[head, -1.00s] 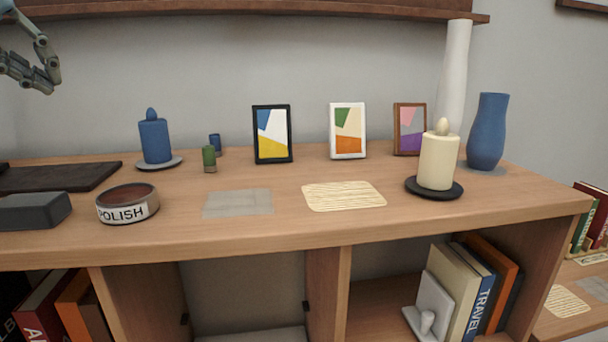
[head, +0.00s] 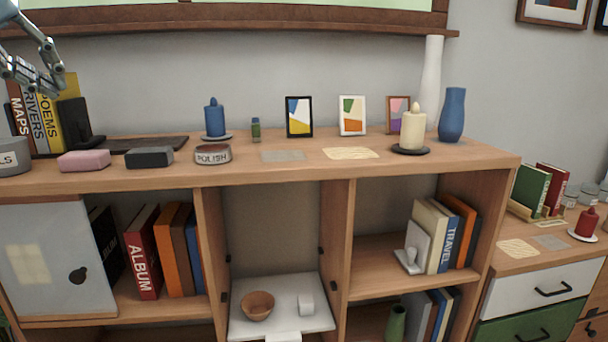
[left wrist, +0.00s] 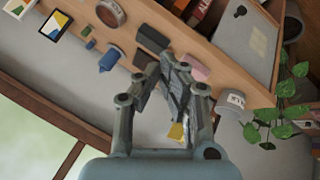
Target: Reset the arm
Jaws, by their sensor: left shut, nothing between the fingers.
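My left gripper (head: 40,85) is at the upper left of the head view, above the left end of the cabinet top and in front of several upright books (head: 42,128). Its fingers are closed and hold nothing. In the left wrist view the gripper (left wrist: 165,68) also shows, with the cabinet top turned at an angle beyond it. My right gripper is in neither view.
The cabinet top (head: 300,168) carries a pink block (head: 84,161), a dark block (head: 149,157), a polish tin (head: 213,154), a blue candle (head: 214,120), picture frames, a cream candle (head: 413,128) and a blue vase (head: 452,114). A lower cabinet (head: 535,285) stands to the right.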

